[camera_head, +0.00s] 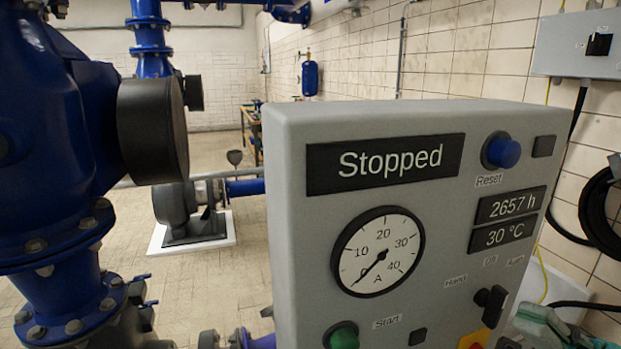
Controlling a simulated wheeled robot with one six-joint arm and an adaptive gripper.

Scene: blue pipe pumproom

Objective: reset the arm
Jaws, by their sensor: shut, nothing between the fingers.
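My gripper and arm do not show in the head view. A grey control panel (290,240) stands close in front, right of the middle. Its display (384,164) reads "Stopped". A blue Reset button (502,151) sits at its upper right. A round ammeter (378,252) has its needle near 0. A green Start button (341,337) is at the lower edge of the picture. A black selector knob (491,303) sits at the lower right, near labels that include "Hand".
Large blue pipework (50,120) with black round parts fills the left side. A grey pump (185,215) stands on a white base behind the panel. A wall box (580,48) and a black coiled cable (603,212) are at right. Tiled floor (225,285) shows between pipework and panel.

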